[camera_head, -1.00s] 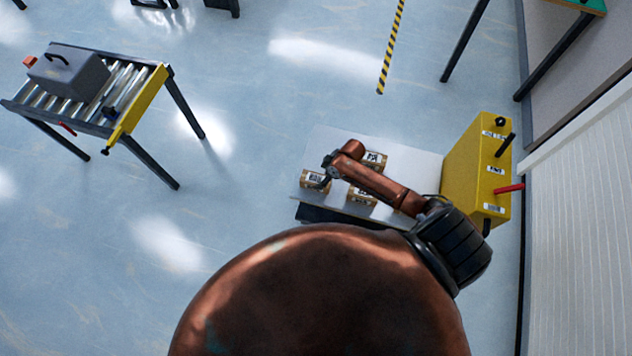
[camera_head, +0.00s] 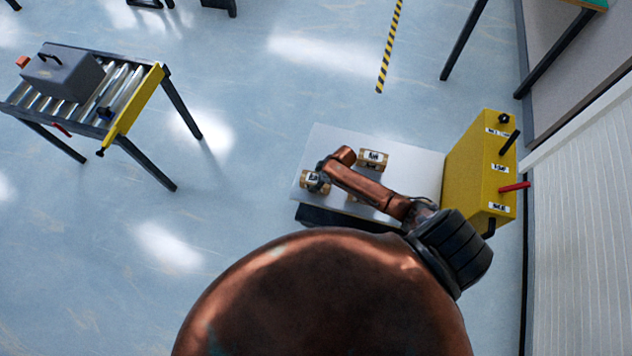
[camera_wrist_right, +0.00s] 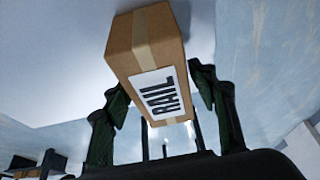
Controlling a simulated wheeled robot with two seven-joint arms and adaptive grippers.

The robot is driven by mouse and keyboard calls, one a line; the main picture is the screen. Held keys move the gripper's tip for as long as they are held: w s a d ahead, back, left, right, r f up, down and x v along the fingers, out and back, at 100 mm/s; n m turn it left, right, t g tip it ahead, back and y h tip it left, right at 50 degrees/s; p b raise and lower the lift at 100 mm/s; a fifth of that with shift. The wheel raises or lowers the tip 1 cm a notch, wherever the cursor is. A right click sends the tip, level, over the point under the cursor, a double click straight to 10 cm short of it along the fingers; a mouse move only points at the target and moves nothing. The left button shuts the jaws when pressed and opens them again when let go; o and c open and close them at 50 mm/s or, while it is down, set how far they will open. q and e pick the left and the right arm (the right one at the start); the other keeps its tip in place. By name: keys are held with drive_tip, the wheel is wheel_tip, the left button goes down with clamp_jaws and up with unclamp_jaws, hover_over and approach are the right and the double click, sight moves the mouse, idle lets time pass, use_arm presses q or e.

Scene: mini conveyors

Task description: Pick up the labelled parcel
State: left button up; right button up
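A cardboard parcel (camera_head: 308,186) with a white label stands on the left part of a white table top (camera_head: 331,137). My right gripper (camera_head: 321,178) is at it in the head view and partly covers it. In the right wrist view the parcel (camera_wrist_right: 142,38) has a tape strip and a label reading "RAIL". The fingers of my right gripper (camera_wrist_right: 160,92) lie on either side of it, close to its sides. Whether they press on it cannot be told. My left gripper is not in view.
A second labelled parcel (camera_head: 373,159) lies behind my right forearm. Another, mostly hidden parcel (camera_head: 352,197) lies below it. A yellow box (camera_head: 478,165) with labels and a red lever stands at the table's right. A roller conveyor (camera_head: 123,95) carries a grey case (camera_head: 65,75).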

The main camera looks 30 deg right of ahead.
drive_tip(key=c, duration=1.1)
drive_tip(key=shift+c, duration=0.2)
drive_tip(key=shift+r, duration=0.2)
